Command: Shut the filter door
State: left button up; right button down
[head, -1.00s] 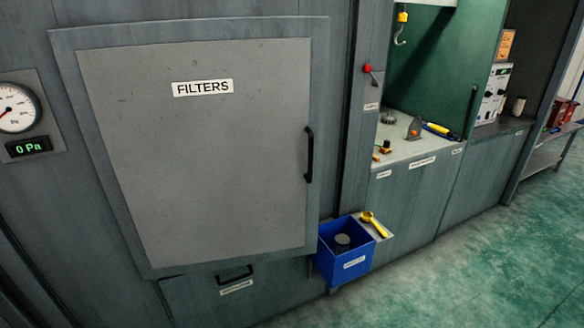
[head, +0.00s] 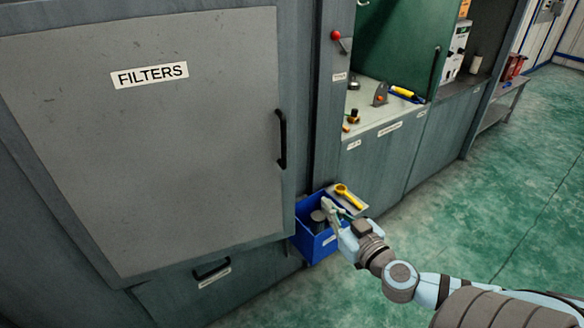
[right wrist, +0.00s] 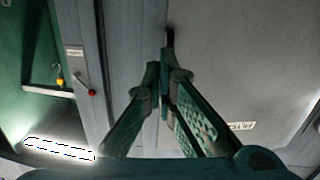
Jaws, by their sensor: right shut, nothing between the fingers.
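The filter door (head: 190,150) is a large grey panel labelled FILTERS, with a black vertical handle (head: 281,140) at its right edge. In the head view it looks flush with its frame; I cannot tell if a small gap remains. My right gripper (head: 328,207) is shut and empty, below and right of the handle, in front of the blue bin in the picture. In the right wrist view the closed fingers (right wrist: 163,75) point toward the dark handle (right wrist: 170,38), which is partly hidden behind them. The door (right wrist: 240,60) fills the right side there. My left gripper is not in view.
A blue bin (head: 312,248) stands below the door's right corner, with a yellow tool (head: 348,196) beside it. A red-knobbed lever (head: 336,36) is on the post right of the door. A drawer handle (head: 211,269) sits below. Green floor is open at right.

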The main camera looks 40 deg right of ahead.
jog(key=w+r+t+p, duration=0.1)
jog(key=w+r+p, duration=0.2)
jog(key=w, duration=1.1)
jog(key=shift+a+y, duration=0.4)
jog(key=shift+a, duration=0.05)
jog(key=shift+a, duration=0.1)
